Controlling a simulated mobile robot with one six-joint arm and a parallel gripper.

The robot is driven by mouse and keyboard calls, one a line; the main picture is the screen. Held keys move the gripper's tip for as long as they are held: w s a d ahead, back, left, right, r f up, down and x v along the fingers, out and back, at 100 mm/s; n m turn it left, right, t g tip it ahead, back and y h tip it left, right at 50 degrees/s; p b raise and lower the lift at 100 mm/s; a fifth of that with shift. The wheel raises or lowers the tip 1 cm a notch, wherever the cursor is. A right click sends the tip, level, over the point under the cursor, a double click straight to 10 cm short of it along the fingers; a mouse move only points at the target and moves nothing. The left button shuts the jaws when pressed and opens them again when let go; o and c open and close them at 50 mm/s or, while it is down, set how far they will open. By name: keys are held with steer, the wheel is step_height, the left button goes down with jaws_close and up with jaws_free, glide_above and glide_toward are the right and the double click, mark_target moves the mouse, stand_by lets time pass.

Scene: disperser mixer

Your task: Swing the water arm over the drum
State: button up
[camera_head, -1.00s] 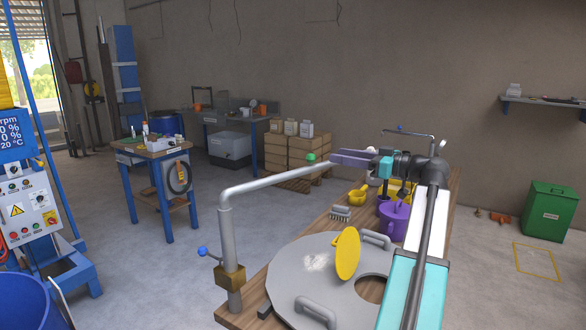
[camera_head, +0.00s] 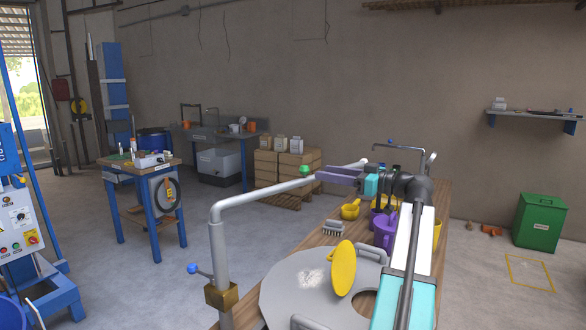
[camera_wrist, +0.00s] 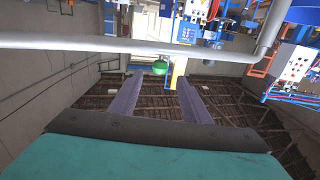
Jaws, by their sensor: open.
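The water arm (camera_head: 262,195) is a grey pipe on an upright post at the near table corner, with a brass valve block and blue knob. Its horizontal run reaches right and passes behind my gripper; the pipe also crosses the top of the wrist view (camera_wrist: 100,44). A green ball (camera_head: 304,169) shows beside the pipe in the head view and just past my fingertips in the wrist view (camera_wrist: 160,67). My gripper (camera_wrist: 158,80) is open, with nothing seen between its purple fingers. Whether it touches the pipe is unclear. The blue drum (camera_head: 10,312) is partly cut off at the lower left.
The wooden table (camera_head: 318,238) carries a round grey lid with a yellow flap (camera_head: 343,268), a brush (camera_head: 333,228) and purple and yellow jugs.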

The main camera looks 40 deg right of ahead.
steer(key=p+x, duration=0.2)
steer(key=x, duration=1)
steer(key=shift+w, duration=0.3)
jaws_close()
